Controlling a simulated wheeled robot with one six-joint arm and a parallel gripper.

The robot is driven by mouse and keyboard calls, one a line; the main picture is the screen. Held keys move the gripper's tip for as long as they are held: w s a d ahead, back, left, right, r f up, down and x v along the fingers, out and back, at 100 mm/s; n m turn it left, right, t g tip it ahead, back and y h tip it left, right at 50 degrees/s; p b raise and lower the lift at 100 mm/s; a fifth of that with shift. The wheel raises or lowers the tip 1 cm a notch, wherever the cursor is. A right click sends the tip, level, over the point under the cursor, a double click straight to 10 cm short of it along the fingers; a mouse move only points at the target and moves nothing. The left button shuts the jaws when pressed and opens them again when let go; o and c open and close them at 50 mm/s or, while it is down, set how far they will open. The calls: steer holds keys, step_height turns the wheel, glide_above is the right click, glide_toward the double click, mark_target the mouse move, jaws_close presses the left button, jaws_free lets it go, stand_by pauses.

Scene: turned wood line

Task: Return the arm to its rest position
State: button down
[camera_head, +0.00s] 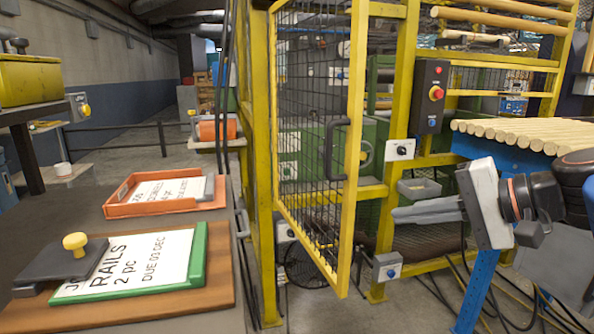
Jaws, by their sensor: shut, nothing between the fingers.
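My gripper (398,214) is at the right of the head camera view, in front of the yellow frame and below the control box. Its grey fingers point left and lie together, shut with nothing between them. My wrist (490,203) reaches in from the right edge, and most of my arm is out of view. The fingertips are apart from the mesh door (350,150), to the right of its edge in the picture.
The yellow mesh door stands open. A control box (431,96) with a red button hangs on the frame. A table (60,200) at left holds an orange tray (118,209) and a green-edged sign (150,265).

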steer(key=s+d+f+n+g+h, duration=0.1)
steer(key=s+d+f+n+h, duration=0.1)
steer(key=f, duration=0.5)
steer(key=s+d+f+n+g+h, duration=0.1)
steer(key=s+d+f+n+h, duration=0.2)
steer(key=f, duration=0.5)
steer(key=s+d+f+n+g+h, duration=0.1)
steer(key=s+d+f+n+h, duration=0.1)
steer(key=f, duration=0.6)
steer(key=s+d+h, duration=0.1)
steer(key=s+h, duration=0.1)
steer(key=shift+s+n+g+h, duration=0.3)
steer(key=shift+s, duration=0.05)
steer(key=shift+d+f, duration=0.1)
